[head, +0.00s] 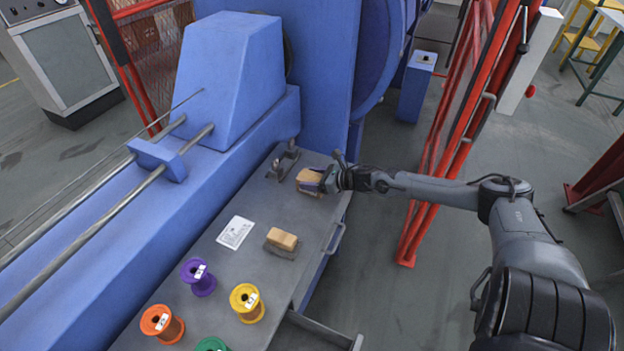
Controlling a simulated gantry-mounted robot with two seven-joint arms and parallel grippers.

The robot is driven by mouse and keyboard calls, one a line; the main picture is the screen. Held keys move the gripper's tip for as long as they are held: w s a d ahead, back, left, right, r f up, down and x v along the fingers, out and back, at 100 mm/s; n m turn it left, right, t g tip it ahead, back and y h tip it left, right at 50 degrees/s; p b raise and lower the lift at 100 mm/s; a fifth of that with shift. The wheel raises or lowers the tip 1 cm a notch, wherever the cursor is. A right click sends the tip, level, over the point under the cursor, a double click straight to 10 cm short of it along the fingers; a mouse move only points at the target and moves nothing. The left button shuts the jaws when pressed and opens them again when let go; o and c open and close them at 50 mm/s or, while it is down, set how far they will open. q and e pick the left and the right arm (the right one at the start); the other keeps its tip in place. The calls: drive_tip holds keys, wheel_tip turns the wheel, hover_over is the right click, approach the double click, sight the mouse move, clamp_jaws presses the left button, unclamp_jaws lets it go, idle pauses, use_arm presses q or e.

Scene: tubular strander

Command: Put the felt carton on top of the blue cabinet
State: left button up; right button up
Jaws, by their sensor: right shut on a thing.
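A small tan carton (307,178) with a dark purple patch at its right side, which I take for the felt carton, is at the far end of the grey bench top. My right gripper (326,180) reaches it from the right and is shut on it. I cannot tell whether the carton touches the bench. The blue cabinet (413,92) stands on the floor beyond the bench, behind a red frame, with a small dark and pale item (426,58) on its top. My left gripper is not in view.
The grey bench top (213,275) holds a tan block on a grey base (282,240), a white sheet (235,232), a metal bracket (284,160) and several coloured spools (198,277). The blue machine (225,75) borders it on the left. Red posts (445,150) stand near my right arm.

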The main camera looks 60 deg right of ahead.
drive_tip(key=o, duration=1.1)
drive_tip(key=shift+f, duration=0.1)
